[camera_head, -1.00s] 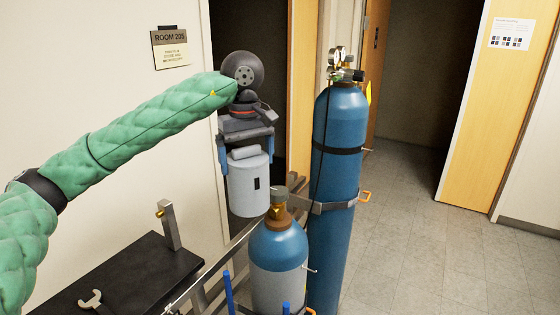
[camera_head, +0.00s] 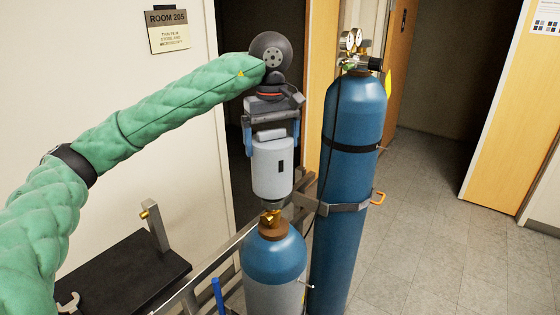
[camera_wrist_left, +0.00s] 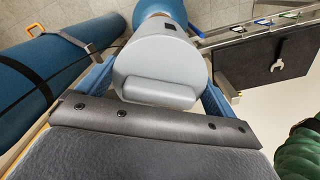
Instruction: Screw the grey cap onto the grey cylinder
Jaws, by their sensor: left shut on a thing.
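The grey cap (camera_head: 272,172) is a light grey, bucket-shaped cover with a bar-like grip on its upper side and a small dark slot. My left gripper (camera_head: 271,136) is shut on it, with one blue finger on each side. The grey cylinder (camera_head: 277,289) stands upright below, grey-bodied with a blue shoulder, a brown neck and a brass valve (camera_head: 270,217). The cap hangs roughly above the valve; contact between them cannot be told. The left wrist view shows the cap (camera_wrist_left: 160,68) between the fingers, with the cylinder's blue shoulder (camera_wrist_left: 160,13) beyond it. My right gripper is not in view.
A tall blue cylinder (camera_head: 350,170) with gauges (camera_head: 353,40) stands close on the right, strapped to a metal rail. A black shelf (camera_head: 120,280) with a wrench (camera_head: 69,303) and a metal post (camera_head: 155,226) are at left. Floor at right is clear.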

